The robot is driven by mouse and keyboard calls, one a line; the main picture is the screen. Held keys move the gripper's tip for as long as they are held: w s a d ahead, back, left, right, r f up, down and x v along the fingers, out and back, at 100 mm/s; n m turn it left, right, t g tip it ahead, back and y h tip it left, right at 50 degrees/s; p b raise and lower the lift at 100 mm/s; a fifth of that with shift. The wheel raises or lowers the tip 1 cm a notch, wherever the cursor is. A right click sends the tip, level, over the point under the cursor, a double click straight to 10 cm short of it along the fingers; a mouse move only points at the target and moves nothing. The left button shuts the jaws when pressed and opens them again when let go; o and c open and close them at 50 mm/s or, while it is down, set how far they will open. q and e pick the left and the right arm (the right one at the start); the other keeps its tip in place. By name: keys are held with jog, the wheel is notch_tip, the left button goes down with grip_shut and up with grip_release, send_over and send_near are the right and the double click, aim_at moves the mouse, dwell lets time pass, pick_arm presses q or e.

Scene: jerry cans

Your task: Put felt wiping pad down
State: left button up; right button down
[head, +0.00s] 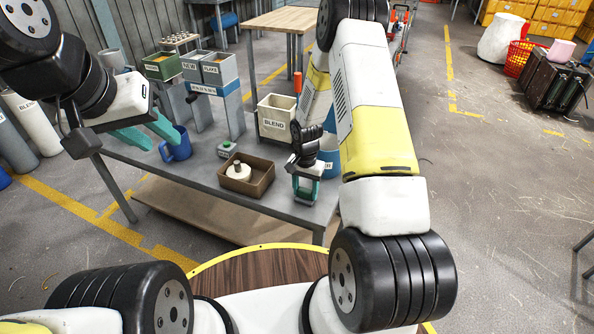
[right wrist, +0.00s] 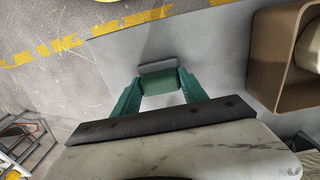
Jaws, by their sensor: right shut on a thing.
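The felt wiping pad, a green block with a dark grey layer, shows in the right wrist view (right wrist: 160,84) between the teal fingertips of my right gripper (right wrist: 158,92). In the head view my right gripper (head: 306,188) points down at the table's near right part, and the pad is mostly hidden there. It is shut on the pad. The pad is over or on the grey table (head: 200,170); I cannot tell whether it touches. My left gripper (head: 152,133) is open and empty near the table's left side, by a blue mug (head: 179,147).
A brown box (head: 262,187) with a white item in it stands left of my right gripper. A BLEND bin (head: 276,122) and a blue container (head: 329,158) stand behind. A small grey device (head: 226,149) sits mid-table. The table's front edge is close to the pad.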

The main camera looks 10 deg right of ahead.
jog(key=c, duration=0.6)
grip_release()
jog(key=shift+f, duration=0.1)
notch_tip(320, 180, up, 12)
notch_tip(320, 180, up, 11)
jog(key=n+t, duration=0.1)
jog(key=t, duration=0.1)
send_over(305, 190)
jog(key=s, duration=0.2)
jog(key=shift+s+a+r+n+t+y, duration=0.4)
jog(key=shift+s+r+n+t, duration=0.5)
jog(key=shift+s+r, duration=2.6)
jog(key=shift+s+a+r+n+t+y, duration=0.4)
jog(key=shift+s+r+n, duration=0.85)
jog(key=shift+s+r, duration=2.15)
jog(key=shift+s+a+r+n+t+y, duration=0.3)
jog(key=shift+s+r+n+t, duration=0.7)
jog(key=shift+s+r, duration=2.5)
